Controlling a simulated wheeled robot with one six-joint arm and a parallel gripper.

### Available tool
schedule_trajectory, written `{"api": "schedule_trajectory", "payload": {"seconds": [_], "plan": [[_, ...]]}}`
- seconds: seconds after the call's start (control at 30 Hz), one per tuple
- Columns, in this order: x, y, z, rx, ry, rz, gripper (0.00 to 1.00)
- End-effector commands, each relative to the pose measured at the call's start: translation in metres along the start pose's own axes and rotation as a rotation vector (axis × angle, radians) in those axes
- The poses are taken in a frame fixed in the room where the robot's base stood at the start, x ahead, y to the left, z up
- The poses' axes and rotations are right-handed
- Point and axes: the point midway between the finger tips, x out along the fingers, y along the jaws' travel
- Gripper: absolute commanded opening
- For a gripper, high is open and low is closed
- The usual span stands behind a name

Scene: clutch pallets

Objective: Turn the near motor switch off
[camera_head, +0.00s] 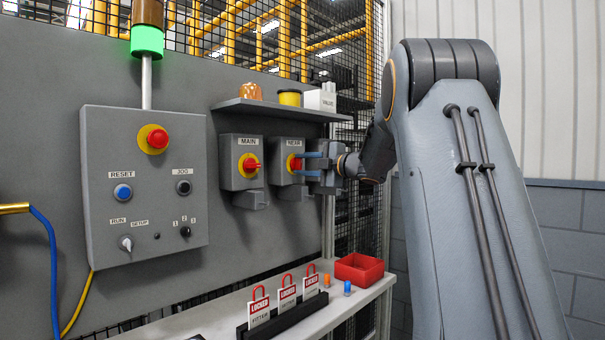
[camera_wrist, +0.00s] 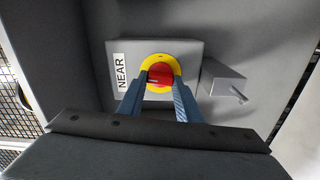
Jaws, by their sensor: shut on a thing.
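The near motor switch is a grey box (camera_head: 290,180) labelled NEAR, with a red knob on a yellow disc, on the grey panel right of the MAIN switch (camera_head: 240,165). My gripper (camera_head: 301,163) reaches it from the right, its two blue fingers at the knob. In the wrist view the fingers of my gripper (camera_wrist: 160,82) stand on either side of the red knob (camera_wrist: 160,74), shut on it. The yellow disc (camera_wrist: 160,58) shows behind it. The knob's exact angle is hard to tell in the head view.
A shelf (camera_head: 275,108) with an orange item, a yellow item and a white VALVE box sits above the switches. A control box (camera_head: 145,190) is at left. Below, a ledge holds red-shackled LOCKED tags (camera_head: 287,292) and a red bin (camera_head: 358,269).

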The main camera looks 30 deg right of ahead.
Motion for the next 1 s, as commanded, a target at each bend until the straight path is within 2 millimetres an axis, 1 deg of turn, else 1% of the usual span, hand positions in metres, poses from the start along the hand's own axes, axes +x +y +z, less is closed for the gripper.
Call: {"api": "schedule_trajectory", "payload": {"seconds": [0.1, 0.33, 0.87, 0.9, 0.97, 1.0], "plan": [[0.0015, 0.0017, -0.0015, -0.061, 0.002, 0.005, 0.09], [0.0012, 0.0028, -0.0017, -0.129, 0.002, 0.006, 0.09], [0.0011, 0.0038, -0.0021, -0.149, 0.002, 0.006, 0.09], [0.0011, 0.0038, -0.0021, -0.149, 0.002, 0.006, 0.38], [0.0011, 0.0033, -0.0019, -0.148, 0.002, 0.005, 0.48], [0.001, 0.0028, -0.0017, -0.148, 0.002, 0.004, 0.5]]}}
